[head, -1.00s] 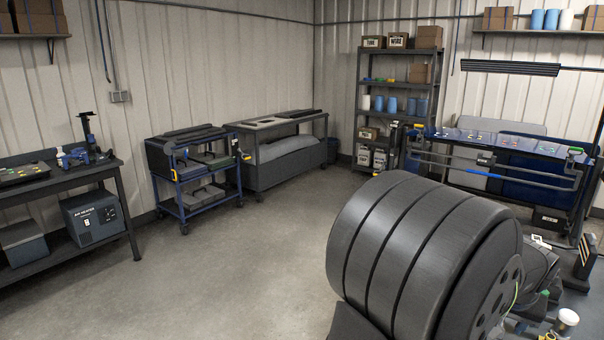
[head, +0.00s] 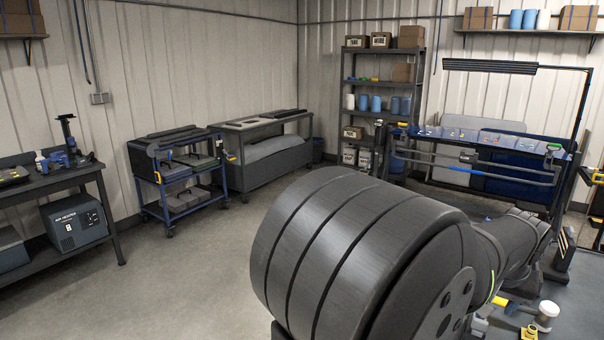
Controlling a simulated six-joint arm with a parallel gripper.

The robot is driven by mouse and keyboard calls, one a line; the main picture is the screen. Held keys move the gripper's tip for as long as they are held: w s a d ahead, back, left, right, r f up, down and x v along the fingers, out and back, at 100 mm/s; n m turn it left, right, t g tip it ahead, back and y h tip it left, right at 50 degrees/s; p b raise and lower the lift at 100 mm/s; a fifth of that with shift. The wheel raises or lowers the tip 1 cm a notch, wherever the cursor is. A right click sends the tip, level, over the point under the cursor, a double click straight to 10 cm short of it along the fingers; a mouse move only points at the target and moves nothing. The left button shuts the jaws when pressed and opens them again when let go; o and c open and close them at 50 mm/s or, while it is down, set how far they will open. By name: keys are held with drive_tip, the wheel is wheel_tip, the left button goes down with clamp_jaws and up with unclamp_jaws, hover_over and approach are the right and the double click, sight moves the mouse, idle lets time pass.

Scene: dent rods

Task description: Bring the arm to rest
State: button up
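My arm shows in the head view as a large dark ribbed link in the lower middle, stretching toward the right. My gripper is not visible in this view, so its fingers and anything it may hold cannot be seen. The arm's near bulk hides part of the floor and part of the area at lower right.
A workbench (head: 55,185) stands at left with an air heater box (head: 75,223) below. A blue-framed cart (head: 180,180), a grey cart (head: 262,152) and a shelf rack (head: 380,103) line the walls. A rod stand (head: 480,160) is at right. The floor (head: 190,275) is clear.

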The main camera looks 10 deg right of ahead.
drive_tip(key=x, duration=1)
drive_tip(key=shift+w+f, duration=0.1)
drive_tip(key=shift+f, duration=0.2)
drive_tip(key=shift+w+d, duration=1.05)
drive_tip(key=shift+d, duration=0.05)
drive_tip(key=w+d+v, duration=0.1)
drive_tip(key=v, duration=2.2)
hover_over(480, 323)
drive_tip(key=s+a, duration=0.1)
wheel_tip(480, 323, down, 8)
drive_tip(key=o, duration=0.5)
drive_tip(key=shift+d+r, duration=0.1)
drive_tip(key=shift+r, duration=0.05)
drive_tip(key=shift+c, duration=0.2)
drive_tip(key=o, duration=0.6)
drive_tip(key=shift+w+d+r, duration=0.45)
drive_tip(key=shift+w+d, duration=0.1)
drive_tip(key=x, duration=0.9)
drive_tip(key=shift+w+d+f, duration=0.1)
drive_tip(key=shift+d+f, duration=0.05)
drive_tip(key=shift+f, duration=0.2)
